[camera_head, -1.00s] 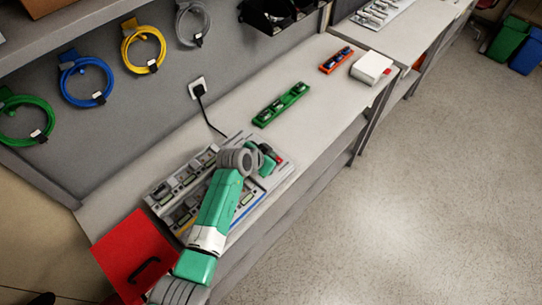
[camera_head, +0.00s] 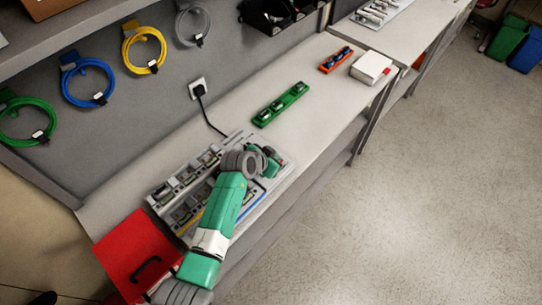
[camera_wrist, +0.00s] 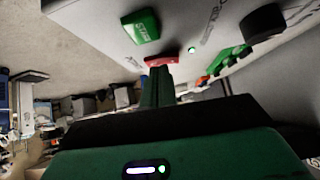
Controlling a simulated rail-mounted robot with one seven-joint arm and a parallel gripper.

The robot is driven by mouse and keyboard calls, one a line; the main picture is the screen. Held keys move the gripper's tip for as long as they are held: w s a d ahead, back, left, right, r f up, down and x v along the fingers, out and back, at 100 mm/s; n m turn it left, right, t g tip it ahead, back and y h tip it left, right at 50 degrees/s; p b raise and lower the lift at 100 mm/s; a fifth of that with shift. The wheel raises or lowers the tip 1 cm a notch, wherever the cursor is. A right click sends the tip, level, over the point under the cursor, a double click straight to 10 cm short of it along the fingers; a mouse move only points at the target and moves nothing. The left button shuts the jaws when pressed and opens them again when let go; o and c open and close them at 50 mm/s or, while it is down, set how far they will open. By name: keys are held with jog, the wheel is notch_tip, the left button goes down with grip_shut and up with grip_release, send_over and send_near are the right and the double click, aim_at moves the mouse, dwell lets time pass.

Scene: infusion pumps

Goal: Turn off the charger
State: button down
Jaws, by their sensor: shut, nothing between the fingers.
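The charger (camera_head: 156,192) is a grey station with several bays on the bench, partly hidden by my arm. In the wrist view, its panel (camera_wrist: 95,14) carries a green START button (camera_wrist: 141,26), a red button (camera_wrist: 161,61), a lit green lamp (camera_wrist: 191,49) and a black knob (camera_wrist: 264,22). My gripper (camera_wrist: 159,72) is shut and empty, with its fingertips at the red button. I cannot tell whether they touch or press it. In the head view, my gripper is over the charger's right end, mostly hidden by my wrist.
A black plug (camera_head: 199,90) sits in the wall socket, its cable running down to the charger. A red box with a black handle (camera_head: 146,265) is at the near left. A green tray (camera_head: 281,104), an orange tray (camera_head: 337,59) and a white box (camera_head: 371,67) stand farther along the bench.

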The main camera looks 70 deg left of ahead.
notch_tip(320, 180, up, 4)
jog(key=p, duration=0.3)
jog(key=shift+w+d+r, duration=0.15)
jog(key=v, duration=0.9)
jog(key=shift+s+d, duration=0.3)
jog(key=shift+d, duration=0.15)
jog(key=shift+r, duration=0.1)
jog(key=shift+s+a+r+y+p, duration=0.15)
jog(key=shift+a+y+p, duration=0.15)
jog(key=shift+a, duration=0.4)
jog(key=b+x, duration=0.1)
jog(key=x, duration=0.9)
jog(key=shift+s, duration=0.15)
jog(key=f, duration=0.4)
jog(key=shift+a, duration=0.25)
jog(key=shift+f, duration=0.1)
